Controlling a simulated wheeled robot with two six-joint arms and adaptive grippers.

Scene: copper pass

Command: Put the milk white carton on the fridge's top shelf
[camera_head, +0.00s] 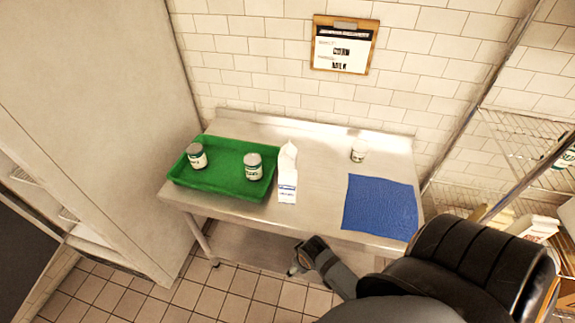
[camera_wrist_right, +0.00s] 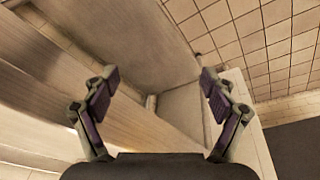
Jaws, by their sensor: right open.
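The milk white carton (camera_head: 287,172) stands upright on the steel table, just right of the green tray and apart from my gripper. A tall pale cabinet or door, which looks like the fridge (camera_head: 95,110), fills the left side of the head view. Part of a shelf (camera_head: 27,177) shows at its left edge; the top shelf cannot be made out. My right gripper (camera_head: 298,262) is low in front of the table, below the carton in the picture. In the right wrist view it (camera_wrist_right: 158,78) is open and empty. My left gripper is out of view.
The green tray (camera_head: 221,192) holds two jars (camera_head: 197,157) (camera_head: 253,167). A small jar (camera_head: 358,151) and a blue mat (camera_head: 380,207) are on the table's right side. A wire rack (camera_head: 520,135) stands at right. Tiled floor lies in front.

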